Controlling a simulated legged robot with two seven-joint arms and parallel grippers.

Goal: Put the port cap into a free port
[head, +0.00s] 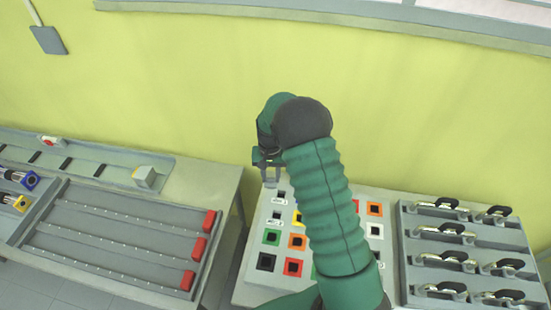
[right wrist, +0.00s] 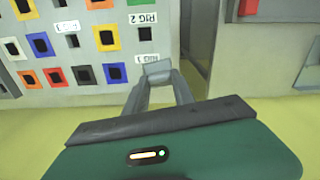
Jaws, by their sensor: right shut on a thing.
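My right gripper (head: 269,172) is shut on a small grey block, the port cap (right wrist: 157,68), which shows between its fingertips in the right wrist view. In the head view the gripper hangs over the back left edge of the light grey port panel (head: 247,282). The cap is hard to make out there. The panel also shows in the right wrist view (right wrist: 20,92), with coloured square ports, dark openings and rig labels. A green port (head: 271,237) and an orange port (head: 297,242) have dark centres. My right arm hides the panel's middle. My left gripper is out of view.
To the right, a grey rack (head: 409,270) holds several metal clamp-like parts. To the left, a table carries a slotted tray (head: 110,241) with red blocks (head: 198,249). A gap separates this table from the panel. A yellow-green wall (head: 180,90) stands behind.

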